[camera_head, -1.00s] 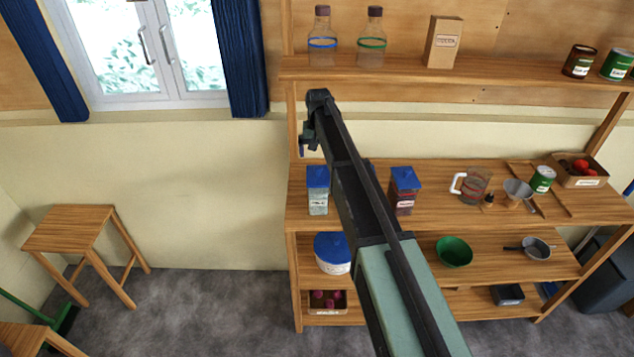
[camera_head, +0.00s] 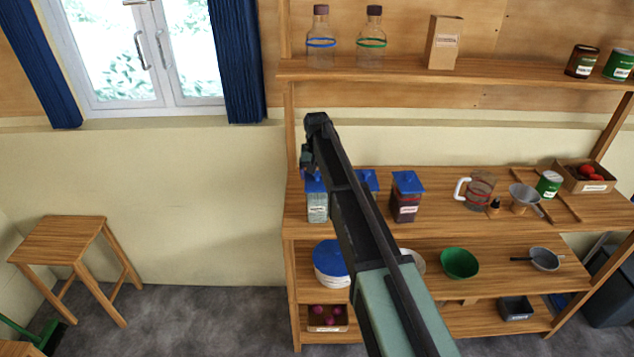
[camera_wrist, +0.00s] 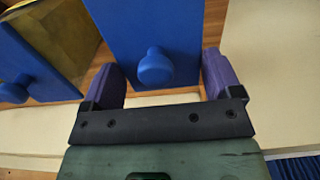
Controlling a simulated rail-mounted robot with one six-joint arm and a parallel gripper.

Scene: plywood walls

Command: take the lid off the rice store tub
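A clear square tub (camera_head: 317,207) with pale contents and a blue lid stands at the left end of the counter; its label is too small to read. In the wrist view its blue lid (camera_wrist: 185,25) has a round knob (camera_wrist: 156,66). My gripper (camera_wrist: 165,75) is open, its two purple fingers on either side of the knob with clear gaps. In the head view my gripper (camera_head: 309,165) is just over this tub, partly hidden by my arm. The lid appears seated on the tub.
A second blue-lidded tub (camera_head: 367,180), mostly hidden by my arm, stands close by; its lid (camera_wrist: 30,65) shows in the wrist view. A third tub (camera_head: 406,205) stands to its right, then a measuring jug (camera_head: 481,190). A shelf (camera_head: 450,72) with bottles runs above.

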